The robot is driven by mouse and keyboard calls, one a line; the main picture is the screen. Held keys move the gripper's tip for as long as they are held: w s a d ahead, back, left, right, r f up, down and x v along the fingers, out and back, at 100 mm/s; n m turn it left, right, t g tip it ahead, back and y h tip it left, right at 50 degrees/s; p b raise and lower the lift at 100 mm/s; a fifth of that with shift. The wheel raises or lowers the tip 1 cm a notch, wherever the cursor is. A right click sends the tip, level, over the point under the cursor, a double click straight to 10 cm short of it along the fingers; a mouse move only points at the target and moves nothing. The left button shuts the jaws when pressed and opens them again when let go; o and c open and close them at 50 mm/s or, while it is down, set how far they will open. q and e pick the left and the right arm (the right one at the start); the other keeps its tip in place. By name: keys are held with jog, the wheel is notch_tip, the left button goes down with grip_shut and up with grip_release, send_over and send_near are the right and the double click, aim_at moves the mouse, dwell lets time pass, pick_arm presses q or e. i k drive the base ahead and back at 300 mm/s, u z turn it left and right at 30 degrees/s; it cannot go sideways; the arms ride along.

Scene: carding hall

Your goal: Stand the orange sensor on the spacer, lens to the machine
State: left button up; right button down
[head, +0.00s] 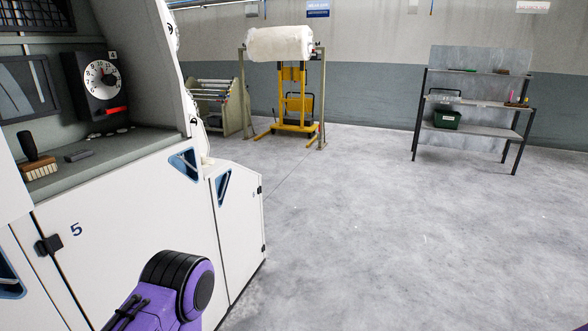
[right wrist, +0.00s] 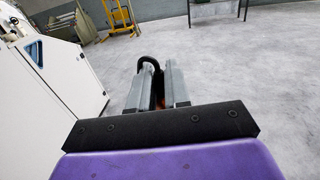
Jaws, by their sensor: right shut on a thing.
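In the right wrist view my right gripper (right wrist: 160,72) is shut on a mostly hidden thing. A strip of orange (right wrist: 163,103) shows between the fingers, and a black curved loop (right wrist: 149,61) stands out at their tips; this fits the orange sensor, but its lens cannot be seen. The fingers are over open floor, to the right of the white machine (right wrist: 66,78). In the head view the machine (head: 130,220) fills the left side. A small flat grey block (head: 78,155), possibly the spacer, lies on its ledge. My left gripper is not in view.
A wooden brush (head: 40,171) lies on the ledge (head: 130,146), left of the grey block. A black dial unit (head: 101,82) stands behind. A yellow lift stand (head: 290,104) and a shelf rack (head: 472,127) are far back. The floor (head: 400,240) between is clear.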

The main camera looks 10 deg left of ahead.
aim_at(78, 153)
jog(key=i, duration=2.8)
jog(key=u, duration=2.8)
